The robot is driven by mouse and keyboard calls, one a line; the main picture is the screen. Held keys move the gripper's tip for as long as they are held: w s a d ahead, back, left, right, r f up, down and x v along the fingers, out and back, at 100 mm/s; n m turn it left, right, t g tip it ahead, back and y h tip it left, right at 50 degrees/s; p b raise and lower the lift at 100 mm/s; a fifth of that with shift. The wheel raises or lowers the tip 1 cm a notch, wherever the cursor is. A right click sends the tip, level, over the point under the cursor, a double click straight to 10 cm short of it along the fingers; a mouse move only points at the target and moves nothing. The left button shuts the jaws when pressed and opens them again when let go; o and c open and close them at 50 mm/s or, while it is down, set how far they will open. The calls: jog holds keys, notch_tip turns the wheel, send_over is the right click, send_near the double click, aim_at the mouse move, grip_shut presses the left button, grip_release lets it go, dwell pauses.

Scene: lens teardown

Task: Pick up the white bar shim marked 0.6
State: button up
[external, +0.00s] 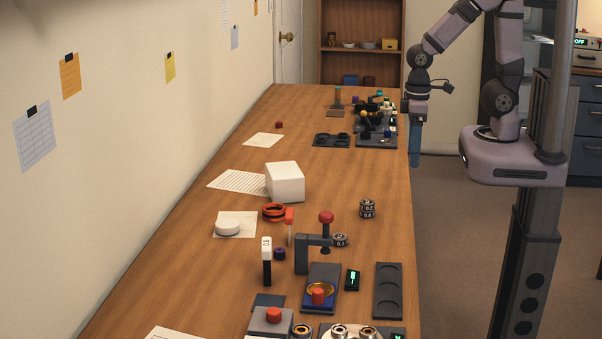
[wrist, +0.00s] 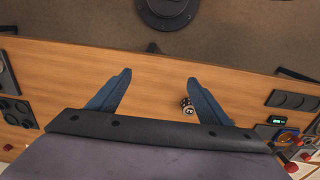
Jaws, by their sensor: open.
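I cannot make out a white bar marked 0.6 in either view. A small stack of dark cylinders with white markings (external: 367,209) stands on the table right of the white block; one marking seems to read 0.2. It also shows in the wrist view (wrist: 188,106), near the right finger. A similar marked dark piece (external: 340,240) sits beside the red-knobbed stand. A white-topped upright piece with a dark lower part (external: 266,250) stands left of that stand; its marking is too small to read. My gripper (wrist: 157,77) is open and empty, its blue fingers spread; externally it hangs (external: 415,145) at the table's right edge.
A white block (external: 285,182), an orange-red ring (external: 273,212) and a red-knobbed stand (external: 303,252) occupy the middle of the table (external: 215,275). A slotted dark tray (external: 388,292) lies at the front right. Dark fixtures (external: 376,140) crowd the far end.

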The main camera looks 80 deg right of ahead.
jog(key=w+a+n+t+h+b, duration=0.1)
jog(key=w+a, duration=0.2)
jog(key=w, duration=0.3)
jog(key=w+a+t+b, duration=0.1)
jog(key=w+a, duration=0.2)
jog(key=w, duration=0.4)
jog(key=n+t+y+b, duration=0.1)
jog(key=t+y+b, duration=0.2)
jog(key=t+b, duration=0.3)
send_over(267, 261)
jog(key=s+d+p, duration=0.1)
jog(key=s+d, duration=0.3)
jog(key=s, duration=0.2)
jog(key=f, duration=0.2)
jog(key=shift+t, duration=0.3)
jog(key=shift+w+r+p+x, duration=0.1)
jog(key=shift+p+x, duration=1.1)
jog(key=shift+x, duration=0.55)
jog(key=shift+w+r+p+x, duration=0.1)
jog(key=shift+w+p+x, duration=0.05)
jog(key=shift+p+x, duration=1.35)
jog(key=shift+w+d+f+b, duration=0.1)
jog(key=shift+w+f+b, duration=0.05)
jog(key=shift+b, duration=0.15)
jog(key=c, duration=1.1)
